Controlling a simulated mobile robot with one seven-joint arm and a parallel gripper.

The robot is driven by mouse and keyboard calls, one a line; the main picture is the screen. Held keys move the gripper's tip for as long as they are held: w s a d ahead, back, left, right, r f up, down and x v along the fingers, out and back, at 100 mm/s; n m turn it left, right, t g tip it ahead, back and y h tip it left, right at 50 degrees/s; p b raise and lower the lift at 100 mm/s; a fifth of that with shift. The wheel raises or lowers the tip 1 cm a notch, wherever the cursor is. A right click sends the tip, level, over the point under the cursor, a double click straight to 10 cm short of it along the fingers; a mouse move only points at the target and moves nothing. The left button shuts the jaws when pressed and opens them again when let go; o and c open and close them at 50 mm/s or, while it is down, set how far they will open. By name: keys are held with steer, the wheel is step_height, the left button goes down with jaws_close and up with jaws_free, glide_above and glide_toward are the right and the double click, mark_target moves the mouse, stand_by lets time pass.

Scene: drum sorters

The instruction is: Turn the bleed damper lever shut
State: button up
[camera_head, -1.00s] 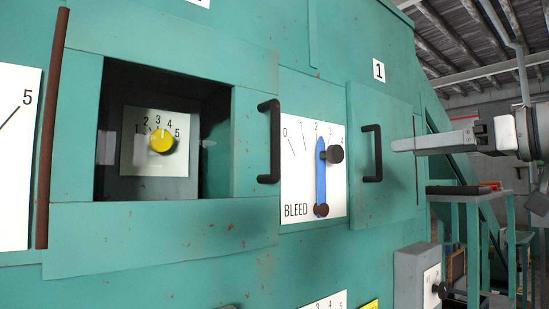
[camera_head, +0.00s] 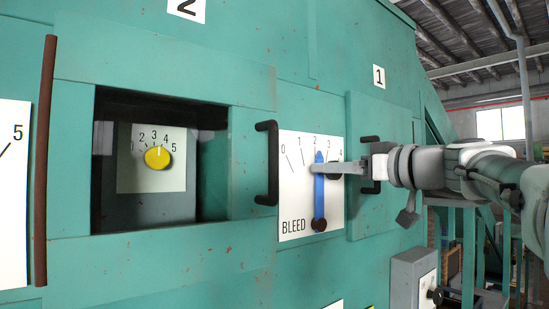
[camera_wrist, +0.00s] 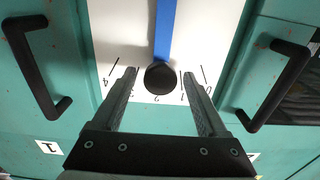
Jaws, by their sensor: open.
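The bleed damper lever is a blue bar (camera_head: 319,190) on a white scale plate (camera_head: 293,210) marked BLEED. It stands upright, its top near the 2, with a dark pivot at the bottom. Its black knob (camera_wrist: 161,77) shows in the wrist view between the fingers, near the 2; in the head view my gripper mostly covers it. My gripper (camera_head: 318,167) reaches in from the right in front of the lever's upper part. In the wrist view my gripper (camera_wrist: 165,82) is open, one finger on each side of the knob, with gaps on both sides.
Black door handles stand on both sides of the plate, one at left (camera_head: 267,163) and one at right (camera_head: 370,165) close to my wrist. An open recess with a yellow dial (camera_head: 158,158) lies further left. A grey box (camera_head: 415,275) is below right.

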steer(key=shift+w+a, duration=0.3)
steer(key=shift+w, duration=0.1)
jaws_close()
stand_by(1.3)
